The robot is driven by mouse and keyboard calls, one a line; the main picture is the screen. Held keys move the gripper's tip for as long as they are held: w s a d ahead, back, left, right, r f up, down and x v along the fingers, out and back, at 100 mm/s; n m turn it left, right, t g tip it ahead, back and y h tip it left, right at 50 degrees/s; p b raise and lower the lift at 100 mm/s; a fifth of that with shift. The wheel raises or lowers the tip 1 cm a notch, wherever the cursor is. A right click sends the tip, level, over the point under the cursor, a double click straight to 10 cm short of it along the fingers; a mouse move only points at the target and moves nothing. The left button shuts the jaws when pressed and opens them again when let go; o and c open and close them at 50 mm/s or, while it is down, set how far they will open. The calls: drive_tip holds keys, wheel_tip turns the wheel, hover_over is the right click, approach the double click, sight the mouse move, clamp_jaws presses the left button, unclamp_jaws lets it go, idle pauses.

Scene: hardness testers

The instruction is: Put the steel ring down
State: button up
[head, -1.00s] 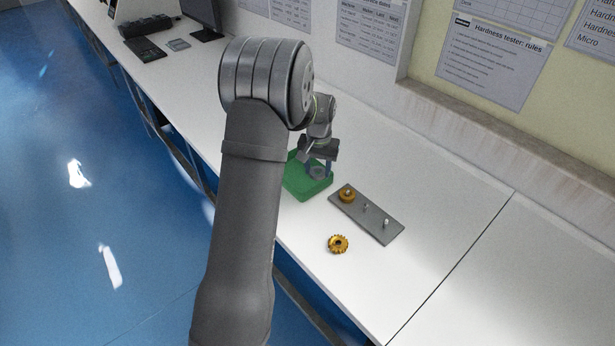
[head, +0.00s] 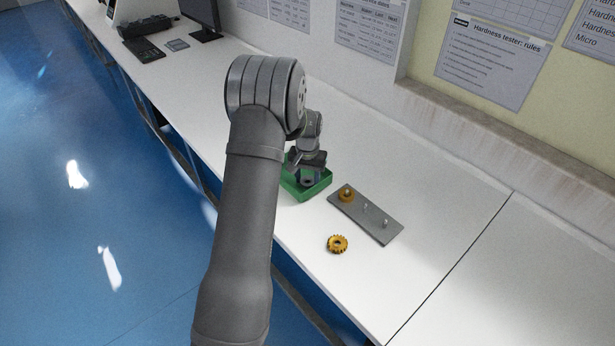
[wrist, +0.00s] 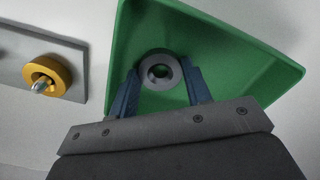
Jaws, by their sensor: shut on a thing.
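The steel ring (wrist: 160,70) is grey with a round hole and sits between the two blue fingers of my gripper (wrist: 161,82) in the wrist view. My gripper is shut on it. In the head view my gripper (head: 306,178) is over the green tray (head: 318,188), and the ring (head: 307,182) shows small and dark at the fingertips. The tray (wrist: 235,50) fills the background behind the ring in the wrist view. I cannot tell whether the ring touches the tray floor.
A grey plate (head: 378,226) with pegs lies right of the tray. A brass ring (head: 346,196) is around its left peg; the other two pegs are bare. The bench farther right is clear.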

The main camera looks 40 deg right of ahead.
drive_tip(key=o, duration=0.8)
wheel_tip(320, 180, up, 12)
drive_tip(key=shift+r, duration=0.15)
drive_tip(key=shift+f, duration=4.25)
drive_tip(key=shift+f, duration=0.15)
